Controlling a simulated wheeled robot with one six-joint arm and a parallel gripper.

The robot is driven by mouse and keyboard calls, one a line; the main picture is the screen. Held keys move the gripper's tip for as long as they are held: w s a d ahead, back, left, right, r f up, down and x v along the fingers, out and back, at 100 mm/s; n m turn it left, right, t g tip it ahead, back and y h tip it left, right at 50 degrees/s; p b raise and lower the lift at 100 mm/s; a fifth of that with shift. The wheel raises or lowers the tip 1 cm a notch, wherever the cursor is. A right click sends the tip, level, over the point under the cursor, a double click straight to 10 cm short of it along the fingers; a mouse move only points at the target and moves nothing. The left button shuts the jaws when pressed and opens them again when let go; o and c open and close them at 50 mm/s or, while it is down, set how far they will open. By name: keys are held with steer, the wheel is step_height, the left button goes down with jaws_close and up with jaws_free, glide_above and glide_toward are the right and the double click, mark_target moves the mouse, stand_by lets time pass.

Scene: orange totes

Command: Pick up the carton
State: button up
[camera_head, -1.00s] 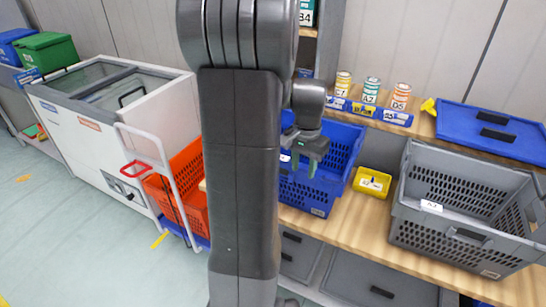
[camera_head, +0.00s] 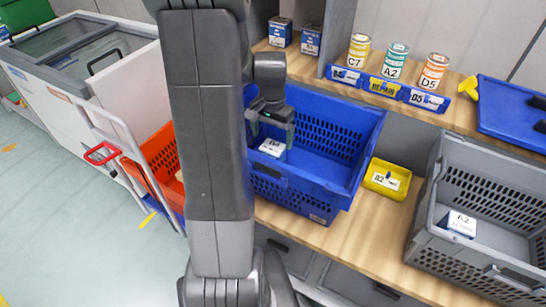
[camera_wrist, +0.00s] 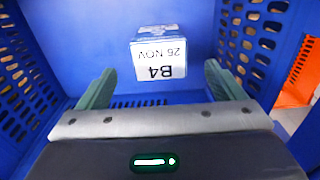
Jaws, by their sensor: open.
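A white and blue carton (camera_head: 272,149) sits inside the blue tote (camera_head: 318,188), near its left end. In the wrist view the carton (camera_wrist: 158,55) shows a white face with "B4" and "26 NOV", upside down in the picture. My gripper (camera_head: 272,128) is over the blue tote, just above the carton, with its fingers pointing down. In the wrist view my gripper (camera_wrist: 159,76) is open, its two green fingers apart on either side of the carton's line. The fingers do not seem to touch it. The carton's lower part is hidden.
A grey tote (camera_head: 490,255) holding a carton (camera_head: 461,223) stands right on the wooden bench. A yellow bin (camera_head: 386,179) stands between the totes. An orange tote (camera_head: 160,160) is at left. Blue tote walls surround my gripper.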

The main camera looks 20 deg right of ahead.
mark_target(273, 146)
steer(key=shift+w+f, duration=0.15)
steer(key=shift+f, duration=1.55)
step_height(273, 146, down, 5)
steer(key=shift+d+r, duration=0.1)
steer(key=shift+r, duration=0.1)
steer(key=c, duration=1.2)
